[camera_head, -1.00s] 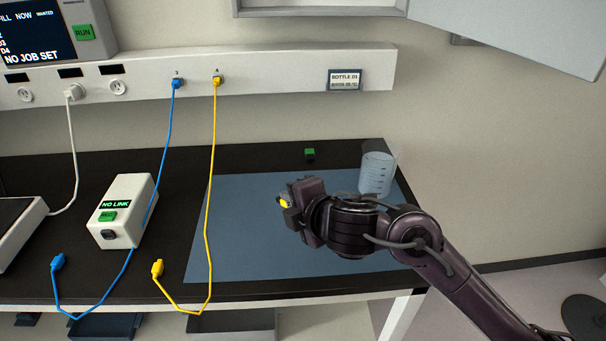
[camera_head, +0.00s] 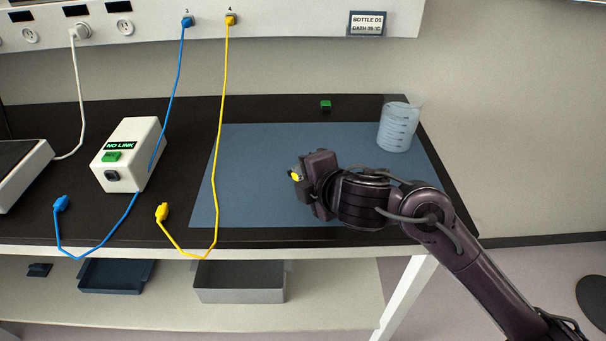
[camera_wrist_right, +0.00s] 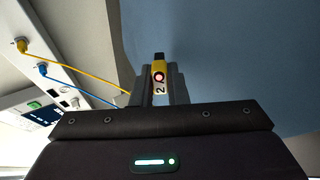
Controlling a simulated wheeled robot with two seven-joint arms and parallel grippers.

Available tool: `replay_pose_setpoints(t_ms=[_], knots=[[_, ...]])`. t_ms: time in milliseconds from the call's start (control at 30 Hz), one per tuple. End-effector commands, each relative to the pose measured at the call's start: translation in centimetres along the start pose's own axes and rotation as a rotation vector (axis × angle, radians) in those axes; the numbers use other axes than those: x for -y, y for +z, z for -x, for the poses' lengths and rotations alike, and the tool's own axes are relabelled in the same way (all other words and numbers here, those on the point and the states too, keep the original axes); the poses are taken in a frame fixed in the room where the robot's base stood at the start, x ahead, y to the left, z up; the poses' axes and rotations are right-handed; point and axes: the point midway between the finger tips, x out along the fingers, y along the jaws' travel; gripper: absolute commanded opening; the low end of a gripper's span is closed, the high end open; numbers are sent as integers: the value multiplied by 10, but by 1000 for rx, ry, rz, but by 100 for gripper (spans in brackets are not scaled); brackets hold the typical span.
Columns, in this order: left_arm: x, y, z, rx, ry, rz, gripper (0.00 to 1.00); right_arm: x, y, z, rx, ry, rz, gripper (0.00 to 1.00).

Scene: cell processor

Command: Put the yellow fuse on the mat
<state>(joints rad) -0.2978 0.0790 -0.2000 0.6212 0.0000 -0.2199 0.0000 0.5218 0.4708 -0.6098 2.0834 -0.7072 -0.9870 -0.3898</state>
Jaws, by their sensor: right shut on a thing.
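The yellow fuse (camera_head: 296,177) is between the fingers of my right gripper (camera_head: 298,178), which is shut on it. In the right wrist view the fuse (camera_wrist_right: 159,72) shows a yellow end with a dark red-ringed spot and a white part marked "2", held between the fingertips (camera_wrist_right: 159,80). The blue-grey mat (camera_head: 255,150) lies on the dark bench, and in the head view the gripper and fuse are over its middle. I cannot tell how high the fuse is above the mat. My left gripper is not in view.
A beaker (camera_head: 398,128) stands at the mat's back right corner, and a small green block (camera_head: 325,105) sits behind the mat. A white "NO LINK" box (camera_head: 130,155), a blue cable (camera_head: 132,205) and a yellow cable (camera_head: 218,150) are to the left. The mat's left part is mostly clear.

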Motion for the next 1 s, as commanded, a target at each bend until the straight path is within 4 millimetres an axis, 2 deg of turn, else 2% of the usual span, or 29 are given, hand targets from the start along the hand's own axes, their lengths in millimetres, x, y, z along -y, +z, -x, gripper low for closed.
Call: replay_pose_setpoints(t_ms=[100, 133, 300, 533, 633, 1000], knots=[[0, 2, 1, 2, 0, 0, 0, -1, 0, 0, 0, 0, 0, 0], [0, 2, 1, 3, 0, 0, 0, -1, 0, 0, 0, 0, 0, 17], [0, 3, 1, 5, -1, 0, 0, -1, 0, 0, 0, 0, 0, 39], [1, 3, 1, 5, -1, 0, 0, 0, 0, 1, 0, -1, 0, 39], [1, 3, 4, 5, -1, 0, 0, -2, 0, 8, -1, 0, 1, 39], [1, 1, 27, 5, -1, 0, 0, -3, 0, 67, 1, 1, 1, 39]])
